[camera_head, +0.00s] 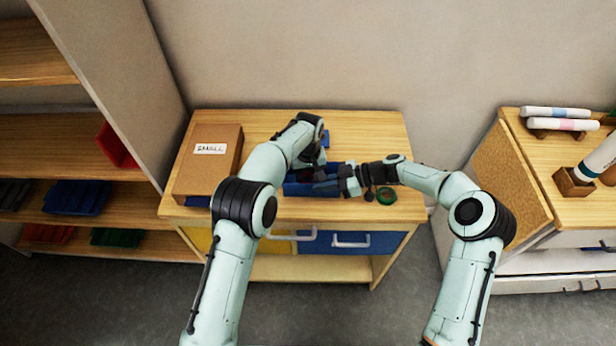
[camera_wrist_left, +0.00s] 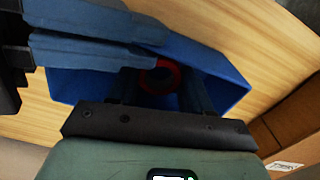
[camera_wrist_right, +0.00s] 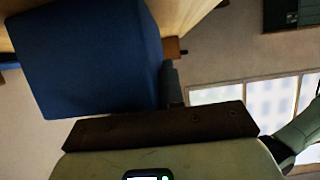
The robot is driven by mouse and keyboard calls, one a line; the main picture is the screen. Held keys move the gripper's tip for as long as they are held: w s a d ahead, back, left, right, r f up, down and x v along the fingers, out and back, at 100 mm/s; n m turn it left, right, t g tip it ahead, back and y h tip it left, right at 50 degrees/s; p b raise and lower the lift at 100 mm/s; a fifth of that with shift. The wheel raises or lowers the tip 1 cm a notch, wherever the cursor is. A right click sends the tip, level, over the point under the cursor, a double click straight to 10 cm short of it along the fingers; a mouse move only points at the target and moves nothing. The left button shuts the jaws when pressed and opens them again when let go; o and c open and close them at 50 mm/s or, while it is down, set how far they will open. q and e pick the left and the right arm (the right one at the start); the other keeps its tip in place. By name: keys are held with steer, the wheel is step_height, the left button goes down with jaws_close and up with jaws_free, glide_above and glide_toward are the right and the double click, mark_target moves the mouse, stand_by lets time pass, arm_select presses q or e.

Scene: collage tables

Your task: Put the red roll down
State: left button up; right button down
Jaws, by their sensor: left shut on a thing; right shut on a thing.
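The red roll (camera_wrist_left: 174,72) shows as a ring between the fingers of my left gripper (camera_wrist_left: 158,85) in the left wrist view. My left gripper is shut on it, over or inside the open blue bin (camera_wrist_left: 225,75). I cannot tell whether the roll touches the bin's floor. In the head view the roll is hidden by my left arm, and the blue bin (camera_head: 300,188) sits near the table's front edge. My right gripper (camera_head: 348,182) is at the bin's right end, shut on what looks like its wall. A blue surface (camera_wrist_right: 90,60) fills much of the right wrist view.
A labelled cardboard box (camera_head: 208,165) stands at the table's left. The table's back right is clear. Another table (camera_head: 545,145) stands at right.

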mark_target(308, 179)
arm_select(q)
steer(key=shift+f, duration=0.15)
steer(key=shift+f, duration=0.5)
steer(key=o, duration=1)
step_height(308, 179, up, 13)
steer(key=shift+r, duration=0.1)
arm_select(e)
steer(key=c, duration=1.2)
jaws_free()
steer(key=shift+o, duration=0.2)
